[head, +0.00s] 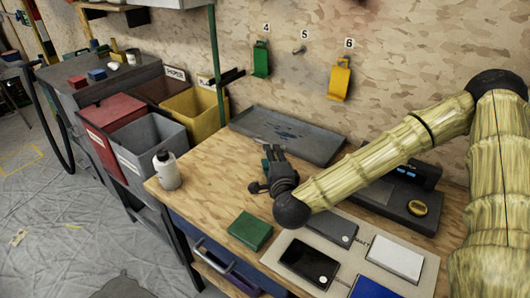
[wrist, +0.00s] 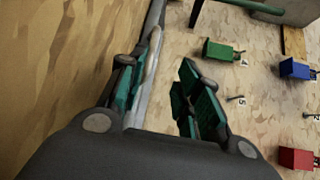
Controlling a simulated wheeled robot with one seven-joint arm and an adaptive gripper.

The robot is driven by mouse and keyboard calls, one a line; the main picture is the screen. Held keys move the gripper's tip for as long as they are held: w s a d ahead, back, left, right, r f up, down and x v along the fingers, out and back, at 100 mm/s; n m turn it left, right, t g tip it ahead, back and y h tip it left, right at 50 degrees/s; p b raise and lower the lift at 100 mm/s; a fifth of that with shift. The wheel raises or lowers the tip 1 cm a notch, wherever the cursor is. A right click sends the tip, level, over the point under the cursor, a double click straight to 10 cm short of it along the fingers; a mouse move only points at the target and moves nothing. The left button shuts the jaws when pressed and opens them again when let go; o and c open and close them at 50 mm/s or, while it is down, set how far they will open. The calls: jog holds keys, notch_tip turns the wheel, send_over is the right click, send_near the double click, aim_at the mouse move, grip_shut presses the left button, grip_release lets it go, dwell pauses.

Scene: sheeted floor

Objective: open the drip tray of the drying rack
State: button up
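A shallow grey tray (head: 287,135) with dark blue stains lies at the back of the wooden bench, below the numbered wall hooks; I take it to be the drip tray. My gripper (head: 272,168) is just in front of its near edge, above the bench. In the wrist view my gripper (wrist: 160,95) has its two green-padded fingers apart, with nothing seen held. A narrow grey strip (wrist: 153,45), probably the tray's edge, runs up behind the gap beside the left finger. Whether a finger touches it I cannot tell. No separate rack frame can be made out.
A green holder (head: 261,59) and a yellow holder (head: 340,78) hang on the wall. A white bottle (head: 166,170) and a green box (head: 250,231) stand on the bench (head: 205,185). Bins (head: 150,143) stand left. A dark device (head: 400,195) is at right, with flat panels in front.

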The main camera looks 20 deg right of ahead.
jog(key=shift+f+b, duration=0.3)
jog(key=shift+f, duration=0.4)
jog(key=w, duration=0.3)
jog(key=w+f, duration=0.1)
jog(key=w, duration=0.3)
jog(key=w+d+p, duration=0.1)
jog(key=w, duration=0.2)
jog(key=shift+w+d+f, duration=0.1)
jog(key=shift+w+f, duration=0.15)
jog(key=shift+w, duration=0.05)
grip_shut()
